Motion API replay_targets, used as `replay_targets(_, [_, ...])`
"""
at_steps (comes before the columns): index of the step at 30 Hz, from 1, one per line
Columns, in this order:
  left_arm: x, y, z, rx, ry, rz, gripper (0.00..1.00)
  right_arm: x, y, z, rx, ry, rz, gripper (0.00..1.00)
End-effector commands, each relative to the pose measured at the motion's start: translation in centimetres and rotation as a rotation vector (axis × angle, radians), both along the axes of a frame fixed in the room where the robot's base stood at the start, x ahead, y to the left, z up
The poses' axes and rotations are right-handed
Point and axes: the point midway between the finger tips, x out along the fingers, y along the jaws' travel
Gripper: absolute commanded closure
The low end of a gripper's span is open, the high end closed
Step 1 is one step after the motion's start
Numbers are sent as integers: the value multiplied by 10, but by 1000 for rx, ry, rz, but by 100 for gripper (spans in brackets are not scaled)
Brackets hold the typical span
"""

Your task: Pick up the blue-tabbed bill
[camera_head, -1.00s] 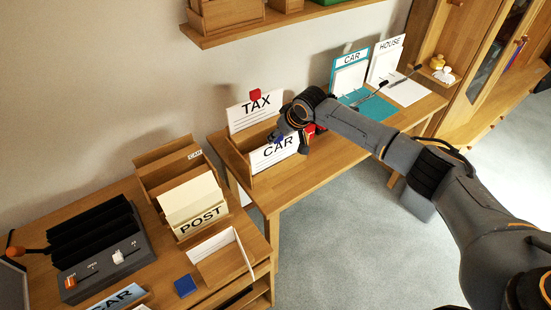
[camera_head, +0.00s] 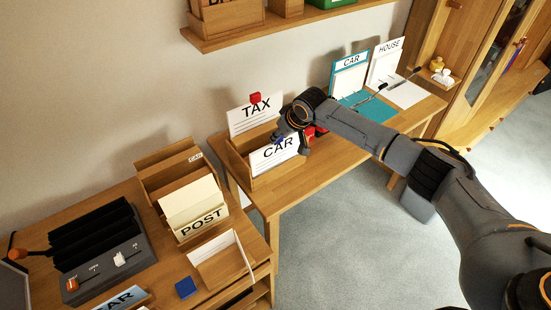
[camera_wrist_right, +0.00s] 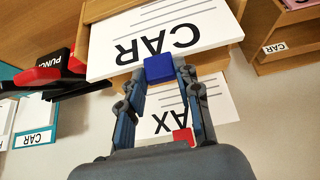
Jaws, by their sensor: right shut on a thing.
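The blue-tabbed bill (camera_head: 272,156) is a white sheet marked CAR, standing at the front of a wooden holder (camera_head: 238,166) on the far desk. My right gripper (camera_head: 283,138) is at its top edge, shut on the blue tab. The right wrist view shows the blue tab (camera_wrist_right: 158,68) between the two fingertips (camera_wrist_right: 160,72), with the CAR sheet (camera_wrist_right: 165,40) beyond it. A red-tabbed TAX sheet (camera_head: 244,117) stands behind it in the holder. In the head view the fingers partly hide the blue tab. My left gripper is not in view.
A red and black punch (camera_wrist_right: 50,75) lies close beside the bill. A teal CAR folder (camera_head: 369,106) and a HOUSE folder (camera_head: 403,93) are farther right on the desk. A POST box (camera_head: 193,207) stands at the left. A shelf (camera_head: 290,23) hangs above.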

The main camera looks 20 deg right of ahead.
Motion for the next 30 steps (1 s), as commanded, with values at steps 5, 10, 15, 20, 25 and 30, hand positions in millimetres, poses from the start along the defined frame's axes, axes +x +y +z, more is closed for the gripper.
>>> replay_targets(5, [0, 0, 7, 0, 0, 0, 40, 0, 1, 8, 1, -2, 1, 100])
replay_targets(10, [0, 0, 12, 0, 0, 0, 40, 0, 1, 13, 1, -2, 1, 100])
replay_targets(15, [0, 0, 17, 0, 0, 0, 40, 0, 1, 18, 1, -2, 1, 100])
replay_targets(20, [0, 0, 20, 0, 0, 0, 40, 0, 0, 22, 1, -2, 0, 100])
replay_targets(25, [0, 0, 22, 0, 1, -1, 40, 0, 0, 24, 1, -2, 0, 100])
replay_targets(30, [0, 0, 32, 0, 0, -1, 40, 0, 0, 34, 1, -2, 0, 100])
